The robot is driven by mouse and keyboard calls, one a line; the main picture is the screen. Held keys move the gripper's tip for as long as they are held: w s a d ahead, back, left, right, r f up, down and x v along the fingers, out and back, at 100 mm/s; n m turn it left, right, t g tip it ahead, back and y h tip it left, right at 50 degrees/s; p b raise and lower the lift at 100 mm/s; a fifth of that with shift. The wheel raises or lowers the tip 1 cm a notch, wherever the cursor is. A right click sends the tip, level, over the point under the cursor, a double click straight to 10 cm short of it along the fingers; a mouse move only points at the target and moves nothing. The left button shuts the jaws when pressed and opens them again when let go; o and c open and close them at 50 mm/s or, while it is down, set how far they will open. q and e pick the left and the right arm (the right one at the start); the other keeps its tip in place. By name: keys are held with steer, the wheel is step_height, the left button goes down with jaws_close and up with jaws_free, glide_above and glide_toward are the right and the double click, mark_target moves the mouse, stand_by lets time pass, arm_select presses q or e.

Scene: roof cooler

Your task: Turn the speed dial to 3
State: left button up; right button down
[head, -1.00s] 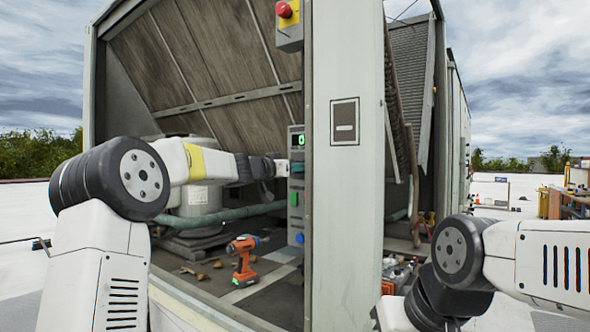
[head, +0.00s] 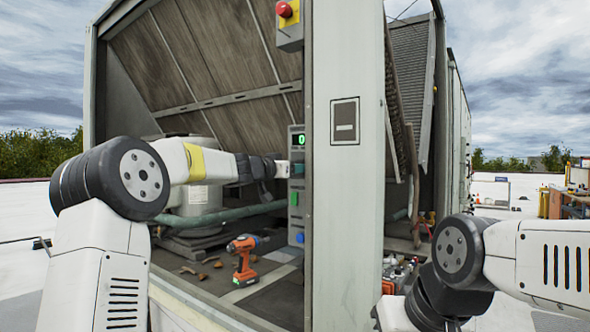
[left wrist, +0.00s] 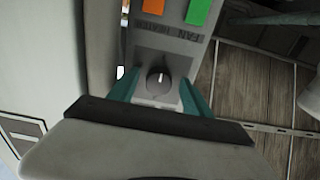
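The speed dial (left wrist: 158,80) is a dark round knob with a pale pointer line, on a light plate of the grey control panel (left wrist: 185,48). In the left wrist view my left gripper (left wrist: 160,88) has its two teal fingers apart, one on each side of the dial. I see gaps between the fingers and the knob. In the head view the left gripper (head: 284,169) reaches the upper part of the control panel (head: 296,215) and hides the dial. A green display (head: 301,140) above it appears to read 0. My right gripper is not in view; only its arm shows.
An orange button (left wrist: 153,6) and a green button (left wrist: 199,11) sit by the dial. A red stop button (head: 284,10) is above. A cordless drill (head: 244,262) stands on the cabinet floor. A wide post (head: 345,200) stands right of the panel.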

arm_select(q)
steer(key=shift+s+a, duration=0.1)
steer(key=v, duration=0.7)
steer(key=shift+s, duration=0.2)
steer(key=shift+a, duration=0.15)
steer(key=s+d+f+g+y, duration=0.15)
steer(key=s+f, duration=0.25)
steer(key=s, duration=0.4)
steer(key=s+d+f+g, duration=0.2)
steer(key=s+f+g, duration=0.15)
steer(key=s, duration=0.55)
steer(key=s+a+f+n+g+y, duration=0.1)
steer(key=s+a+f+n+y, duration=0.1)
steer(key=s+a+f, duration=0.2)
steer(key=s+a+f+n+g+y, duration=0.1)
steer(key=s+a+f, duration=0.3)
steer(key=s+f, duration=0.4)
steer(key=s+a+f+n+g+y, duration=0.1)
steer(key=s+a+f+n+y, duration=0.2)
steer(key=s+f, duration=0.4)
steer(key=s+a+y, duration=0.1)
steer(key=s+a, duration=0.1)
steer(key=s, duration=0.3)
steer(key=shift+n, duration=0.4)
